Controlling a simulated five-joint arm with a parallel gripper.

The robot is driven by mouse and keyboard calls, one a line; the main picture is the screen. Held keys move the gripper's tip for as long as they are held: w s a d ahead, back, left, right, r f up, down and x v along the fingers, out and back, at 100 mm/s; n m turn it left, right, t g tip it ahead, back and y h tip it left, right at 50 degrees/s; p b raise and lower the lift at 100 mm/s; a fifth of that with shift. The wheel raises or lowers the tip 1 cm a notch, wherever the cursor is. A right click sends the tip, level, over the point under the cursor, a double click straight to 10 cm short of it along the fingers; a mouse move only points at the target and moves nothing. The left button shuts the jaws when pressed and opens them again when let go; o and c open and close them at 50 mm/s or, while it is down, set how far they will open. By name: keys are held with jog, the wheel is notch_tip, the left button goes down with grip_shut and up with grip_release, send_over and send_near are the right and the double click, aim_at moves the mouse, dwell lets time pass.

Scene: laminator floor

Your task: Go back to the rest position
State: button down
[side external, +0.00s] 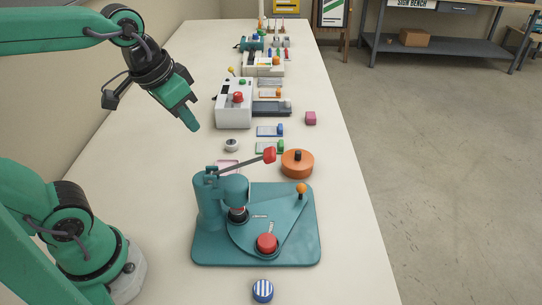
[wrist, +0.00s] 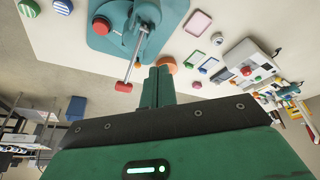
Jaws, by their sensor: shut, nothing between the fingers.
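My gripper (side external: 191,121) is shut and empty, held in the air above the left part of the long cream table, pointing down and to the right. In the wrist view its closed green fingers (wrist: 158,84) show at the centre. A teal press (side external: 290,253) with a red-tipped lever (side external: 269,155) and a red knob (side external: 267,243) stands on the table in front of it, below and to the right of the gripper. The gripper touches nothing that I can see.
A round orange part (side external: 297,168) sits behind the press, and a blue-striped puck (side external: 262,291) in front. A white machine (side external: 233,112) with a red button stands farther back. A shelf bench (side external: 440,40) is across the floor.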

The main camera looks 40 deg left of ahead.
jog(key=shift+n+t, duration=0.4)
jog(key=shift+t, duration=0.3)
jog(key=shift+s+a+f, duration=0.3)
jog(key=shift+s+a, duration=0.1)
jog(key=shift+s, duration=0.2)
jog(key=shift+s+a+f, duration=0.3)
jog(key=shift+s+a, duration=0.05)
jog(key=shift+s, duration=0.2)
jog(key=shift+s+a+f, duration=0.3)
jog(key=shift+s+a, duration=0.1)
jog(key=shift+s, duration=0.2)
